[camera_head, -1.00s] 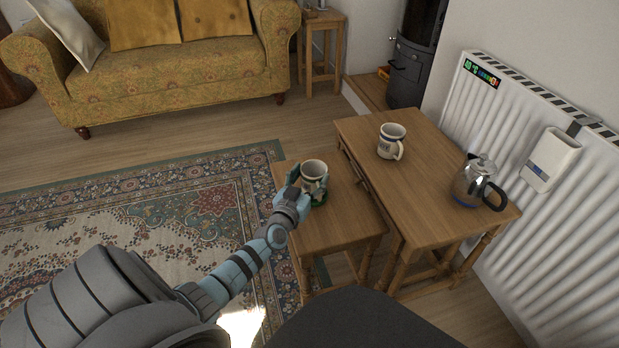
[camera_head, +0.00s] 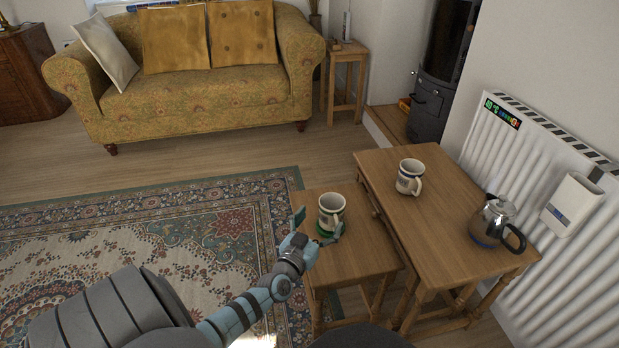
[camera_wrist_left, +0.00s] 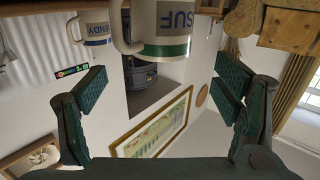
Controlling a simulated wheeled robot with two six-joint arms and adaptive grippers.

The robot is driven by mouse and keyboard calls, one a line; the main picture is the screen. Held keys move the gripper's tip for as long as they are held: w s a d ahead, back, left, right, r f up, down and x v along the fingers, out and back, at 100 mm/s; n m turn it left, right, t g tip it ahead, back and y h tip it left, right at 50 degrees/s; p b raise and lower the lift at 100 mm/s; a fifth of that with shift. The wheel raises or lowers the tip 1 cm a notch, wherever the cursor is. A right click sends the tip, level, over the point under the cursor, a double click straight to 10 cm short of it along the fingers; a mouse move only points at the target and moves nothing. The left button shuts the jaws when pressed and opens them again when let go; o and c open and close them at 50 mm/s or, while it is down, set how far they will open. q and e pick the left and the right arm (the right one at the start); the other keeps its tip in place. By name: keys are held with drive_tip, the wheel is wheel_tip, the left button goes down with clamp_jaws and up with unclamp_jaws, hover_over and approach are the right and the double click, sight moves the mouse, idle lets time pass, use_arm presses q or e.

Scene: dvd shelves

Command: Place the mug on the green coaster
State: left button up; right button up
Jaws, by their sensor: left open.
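A white mug with a green band and dark lettering (camera_head: 331,208) stands upright on the lower wooden table. A green coaster (camera_head: 322,233) shows at its base, and the mug appears to stand on it. My left gripper (camera_head: 318,228) is open at the near side of this mug, one fingertip to its left and one at its lower right. In the left wrist view the open fingers (camera_wrist_left: 162,97) are wide apart, and the mug (camera_wrist_left: 160,28) shows upside down at the top, beyond the fingertips. My right gripper is not in view.
A second white mug (camera_head: 410,177) stands on the taller table (camera_head: 440,215); it also shows in the left wrist view (camera_wrist_left: 90,25). The lower table's near part (camera_head: 350,262) is clear. A radiator (camera_head: 545,240) stands at right.

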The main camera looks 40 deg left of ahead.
use_arm(q)
drive_tip(key=p+v, duration=0.1)
drive_tip(key=v, duration=0.6)
drive_tip(key=shift+p, duration=0.3)
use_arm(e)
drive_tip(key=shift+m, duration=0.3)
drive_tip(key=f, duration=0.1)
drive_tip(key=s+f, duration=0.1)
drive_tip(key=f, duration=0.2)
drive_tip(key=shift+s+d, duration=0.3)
use_arm(q)
drive_tip(key=shift+w, duration=0.15)
